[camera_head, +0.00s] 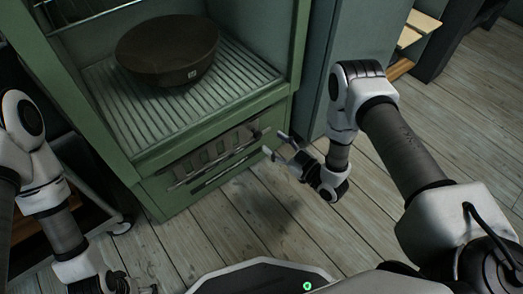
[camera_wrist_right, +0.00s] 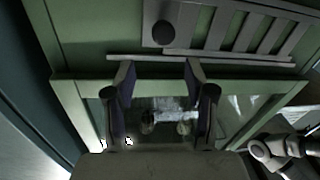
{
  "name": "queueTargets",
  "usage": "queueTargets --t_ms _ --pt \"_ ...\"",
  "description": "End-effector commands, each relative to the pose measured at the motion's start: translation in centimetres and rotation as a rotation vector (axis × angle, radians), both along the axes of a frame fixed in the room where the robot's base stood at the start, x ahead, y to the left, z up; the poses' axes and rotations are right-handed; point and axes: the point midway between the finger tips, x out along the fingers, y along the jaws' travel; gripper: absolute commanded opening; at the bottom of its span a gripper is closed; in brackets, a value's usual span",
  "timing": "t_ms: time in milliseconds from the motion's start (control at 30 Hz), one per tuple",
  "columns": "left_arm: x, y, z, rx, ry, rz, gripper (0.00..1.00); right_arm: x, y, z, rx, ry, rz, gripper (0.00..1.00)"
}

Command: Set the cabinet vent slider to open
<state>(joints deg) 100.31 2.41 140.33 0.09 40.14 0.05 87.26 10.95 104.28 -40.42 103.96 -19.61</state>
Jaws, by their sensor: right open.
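The green cabinet (camera_head: 220,128) has a vent on its lower front, with a row of slanted slats (camera_head: 212,152). The vent slider has a dark round knob (camera_head: 256,133) at the right end of the vent in the head view. In the right wrist view the knob (camera_wrist_right: 163,33) sits on a flat plate left of the slats (camera_wrist_right: 250,35). My right gripper (camera_head: 275,144) is open and empty, just right of the knob in the head view. In the wrist view the knob shows beyond the gap between its fingertips (camera_wrist_right: 160,66), apparently untouched. My left gripper (camera_head: 118,284) is at the lower left edge, partly cut off.
A dark bowl (camera_head: 168,48) stands on the ribbed shelf (camera_head: 230,84) above the vent. Long thin rails (camera_head: 225,168) run below the slats. The wooden floor (camera_head: 225,230) before the cabinet is clear. Wooden boards (camera_head: 417,27) show at the upper right.

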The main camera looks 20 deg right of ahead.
Motion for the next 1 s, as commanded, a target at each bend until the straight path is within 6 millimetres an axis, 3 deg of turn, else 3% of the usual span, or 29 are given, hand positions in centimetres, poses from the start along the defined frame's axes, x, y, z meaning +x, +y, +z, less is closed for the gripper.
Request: queueTargets --t_ms 33,100,233,600,867,933,1000 --pt "0.0 0.0 -1.8 0.000 0.000 0.001 0.91 -0.1 -0.1 -2.0 0.000 0.003 -0.001 0.55" --pt "0.0 0.0 -1.9 0.000 -0.001 0.001 0.91 -0.2 0.0 -2.3 0.000 0.007 -0.002 0.55" --pt "0.1 0.0 -2.3 0.000 -0.002 0.001 0.91 0.7 0.6 -2.1 -0.001 0.006 0.001 0.55" --pt "0.2 0.1 -5.4 0.001 -0.006 0.008 0.91 6.2 3.5 -2.1 -0.002 0.007 0.000 0.55" --pt "0.3 0.1 -5.3 0.001 -0.007 0.009 0.91 6.6 3.6 -1.9 0.000 0.011 -0.002 0.55" --pt "0.2 0.1 -5.3 0.001 -0.007 0.008 0.91 6.6 3.6 -1.9 0.000 0.011 -0.002 0.37" --pt "0.2 0.1 -5.3 0.001 -0.007 0.008 0.91 6.6 3.6 -1.9 0.000 0.011 -0.002 0.12"
